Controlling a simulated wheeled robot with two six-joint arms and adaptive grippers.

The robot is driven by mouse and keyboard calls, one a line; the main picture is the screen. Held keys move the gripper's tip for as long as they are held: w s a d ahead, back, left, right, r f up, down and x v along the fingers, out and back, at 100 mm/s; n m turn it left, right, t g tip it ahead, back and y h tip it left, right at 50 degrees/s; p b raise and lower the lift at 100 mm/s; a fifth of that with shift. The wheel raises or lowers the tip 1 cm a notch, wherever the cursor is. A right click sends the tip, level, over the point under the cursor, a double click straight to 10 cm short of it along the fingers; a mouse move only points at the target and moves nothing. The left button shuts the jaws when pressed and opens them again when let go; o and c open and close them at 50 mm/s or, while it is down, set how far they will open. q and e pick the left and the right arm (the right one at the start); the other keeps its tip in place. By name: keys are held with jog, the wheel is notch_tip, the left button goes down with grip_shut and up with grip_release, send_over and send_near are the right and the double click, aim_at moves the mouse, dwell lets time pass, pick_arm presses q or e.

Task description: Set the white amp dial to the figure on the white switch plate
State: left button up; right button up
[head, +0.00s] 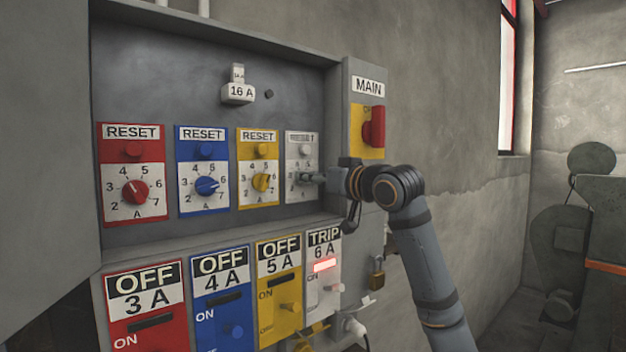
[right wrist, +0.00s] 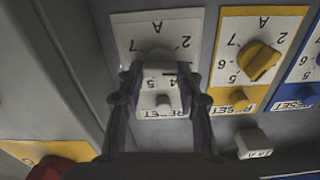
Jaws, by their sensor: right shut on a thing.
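The white amp dial (right wrist: 157,56) is on the white dial plate (head: 300,150), rightmost in the row of coloured plates. My right gripper (head: 316,178) is at this dial, and its two fingers (right wrist: 160,74) lie on either side of the knob, shut on it. The knob's pointer is hidden, so its setting cannot be read. The white switch plate (head: 323,285) at the lower right of the panel reads TRIP 6 A, with a lit red lamp (head: 324,265). My left gripper is not in view.
Yellow (head: 261,183), blue (head: 206,186) and red (head: 135,192) dials stand to the left. White reset button (right wrist: 163,104) is close by the fingers. The red MAIN switch (head: 374,127) is above my right arm. A padlock (head: 377,270) hangs below.

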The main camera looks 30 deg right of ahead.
jog(key=shift+m, duration=0.8)
jog(key=o, duration=1.1)
jog(key=shift+o, duration=0.2)
jog(key=s, duration=0.7)
jog(key=shift+s+d, duration=0.2)
jog(key=shift+d, duration=0.1)
